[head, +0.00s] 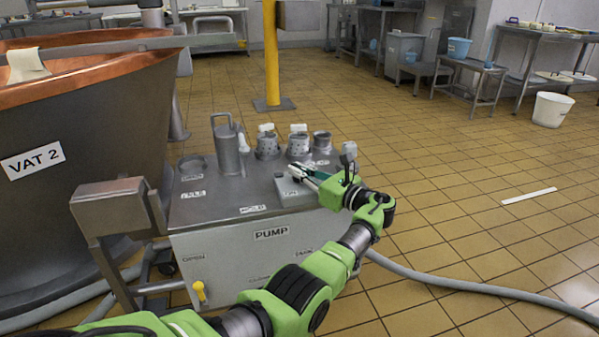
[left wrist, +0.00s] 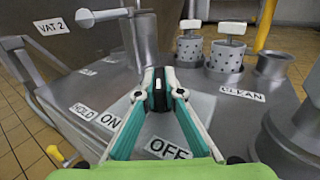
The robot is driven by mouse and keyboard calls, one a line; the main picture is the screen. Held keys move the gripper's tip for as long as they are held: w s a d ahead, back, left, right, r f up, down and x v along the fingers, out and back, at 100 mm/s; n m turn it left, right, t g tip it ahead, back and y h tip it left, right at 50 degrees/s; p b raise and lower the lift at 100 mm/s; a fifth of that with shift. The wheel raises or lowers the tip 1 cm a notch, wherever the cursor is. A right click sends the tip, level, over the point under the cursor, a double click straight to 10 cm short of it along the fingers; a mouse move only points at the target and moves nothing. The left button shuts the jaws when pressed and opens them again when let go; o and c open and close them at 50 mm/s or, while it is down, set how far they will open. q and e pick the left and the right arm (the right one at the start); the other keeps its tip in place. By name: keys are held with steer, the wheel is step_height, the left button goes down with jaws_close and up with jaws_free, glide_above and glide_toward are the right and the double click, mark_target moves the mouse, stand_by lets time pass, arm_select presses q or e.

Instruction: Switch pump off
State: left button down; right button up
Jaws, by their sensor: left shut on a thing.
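The pump (head: 235,270) is a grey metal cabinet with a PUMP label on its front and a flat top. A small raised grey switch box (head: 296,197) sits on the top's right side. In the left wrist view its plate (left wrist: 150,128) carries an ON label (left wrist: 110,121) at left and an OFF label (left wrist: 170,148) at lower right. My left gripper (head: 296,174) is over this box. In the left wrist view its fingertips (left wrist: 159,88) are closed together above the plate. My right gripper is out of view.
The copper-rimmed VAT 2 (head: 90,130) stands left of the pump. A metal jug (head: 228,150) and several perforated moulds (head: 267,146) stand on the pump's top behind my gripper. A yellow valve handle (head: 200,291) is on its front. A grey hose (head: 450,281) crosses the tiled floor at right.

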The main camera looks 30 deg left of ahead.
arm_select(q)
steer(key=c, duration=2.2)
jaws_free()
steer(key=shift+a+f, duration=0.1)
steer(key=shift+o, duration=0.2)
steer(key=s+d, duration=0.2)
steer(key=d, duration=1)
